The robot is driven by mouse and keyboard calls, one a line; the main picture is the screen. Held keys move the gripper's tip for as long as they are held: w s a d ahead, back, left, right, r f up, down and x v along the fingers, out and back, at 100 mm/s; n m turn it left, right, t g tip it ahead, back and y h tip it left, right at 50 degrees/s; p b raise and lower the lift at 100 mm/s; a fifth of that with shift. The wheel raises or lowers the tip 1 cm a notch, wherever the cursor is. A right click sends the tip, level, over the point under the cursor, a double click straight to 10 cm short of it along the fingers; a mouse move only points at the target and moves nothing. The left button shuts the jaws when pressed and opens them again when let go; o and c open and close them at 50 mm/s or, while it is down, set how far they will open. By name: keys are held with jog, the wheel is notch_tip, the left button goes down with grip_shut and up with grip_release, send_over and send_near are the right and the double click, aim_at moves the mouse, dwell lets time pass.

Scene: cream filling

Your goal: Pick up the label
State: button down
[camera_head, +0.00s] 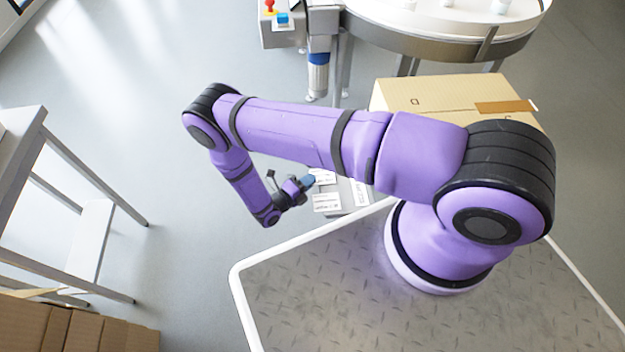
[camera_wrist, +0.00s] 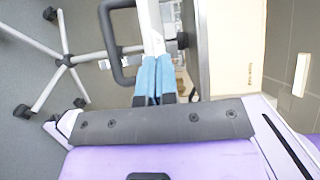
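Several white printed labels or sheets (camera_head: 326,203) lie below my arm in the head view, on a grey surface whose shape is mostly hidden. I cannot tell which of them is the label meant. My gripper (camera_head: 307,181) with blue fingertips is just left of and above these sheets in the picture, partly hidden by my arm. In the wrist view, the blue fingertips of my gripper (camera_wrist: 157,78) are side by side and look closed together. I see no label clearly between them.
A closed cardboard box (camera_head: 435,95) stands behind my arm, below a round white table (camera_head: 455,15). A control box (camera_head: 285,25) stands at top. A grey table (camera_head: 20,150) is at left. A wheeled stand (camera_wrist: 65,60) shows in the wrist view.

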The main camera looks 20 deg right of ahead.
notch_tip(320, 180, up, 10)
jog(key=w+d+r+n+t+y, duration=0.3)
jog(key=w+r+n+t+y, duration=0.3)
jog(key=r+n+y, duration=0.1)
jog(key=w+d+r+n+t+y, duration=0.4)
jog(key=w+r+n+t+y, duration=0.2)
jog(key=r+y, duration=0.4)
jog(key=shift+w+d+r+n+t, duration=0.15)
jog(key=shift+r+n+t, duration=0.25)
jog(key=shift+r+n, duration=0.4)
dwell(0.8)
